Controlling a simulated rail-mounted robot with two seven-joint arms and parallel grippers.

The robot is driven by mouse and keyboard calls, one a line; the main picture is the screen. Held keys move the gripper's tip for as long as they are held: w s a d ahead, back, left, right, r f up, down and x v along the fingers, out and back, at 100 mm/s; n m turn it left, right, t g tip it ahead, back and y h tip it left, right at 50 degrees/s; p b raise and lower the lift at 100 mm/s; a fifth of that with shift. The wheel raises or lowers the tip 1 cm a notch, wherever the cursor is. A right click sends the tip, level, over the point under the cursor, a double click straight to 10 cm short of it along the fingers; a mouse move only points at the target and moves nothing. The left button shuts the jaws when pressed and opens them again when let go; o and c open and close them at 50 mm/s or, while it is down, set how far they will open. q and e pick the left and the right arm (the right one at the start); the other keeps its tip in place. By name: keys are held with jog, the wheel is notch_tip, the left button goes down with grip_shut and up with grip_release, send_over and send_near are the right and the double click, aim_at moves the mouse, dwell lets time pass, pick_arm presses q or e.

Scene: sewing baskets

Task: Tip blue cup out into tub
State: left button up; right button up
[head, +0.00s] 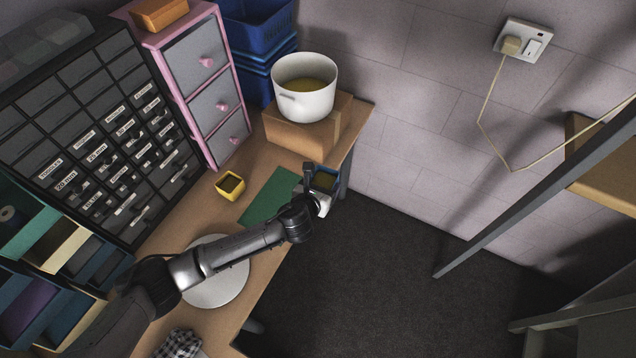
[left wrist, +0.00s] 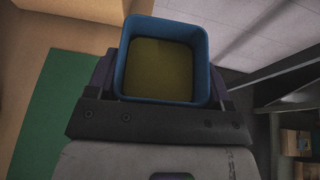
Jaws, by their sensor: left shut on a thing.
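My left gripper (head: 314,186) is shut on the blue cup (head: 324,180), a small square cup. In the left wrist view the blue cup (left wrist: 122,60) shows between the fingers of the gripper (left wrist: 160,85), with a yellowish-olive filling inside. The cup is held near the table's right edge, beside the green mat. The white tub (head: 304,102) stands on a cardboard box at the back of the table, above and left of the cup in the head view. Some yellowish contents show inside the tub. My right gripper is not in view.
The cardboard box (head: 290,134) sits at the table's back corner. A yellow cup (head: 230,186) with dark contents, a green mat (head: 262,204) and a white round plate (head: 222,284) are on the table. A pink drawer unit (head: 178,62) and blue crates (head: 258,66) stand behind. Right of the table is open floor.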

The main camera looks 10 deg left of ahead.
pick_arm(q)
jog(key=shift+s+d+r, duration=0.15)
jog(key=shift+d+r, duration=0.05)
jog(key=shift+d, duration=0.1)
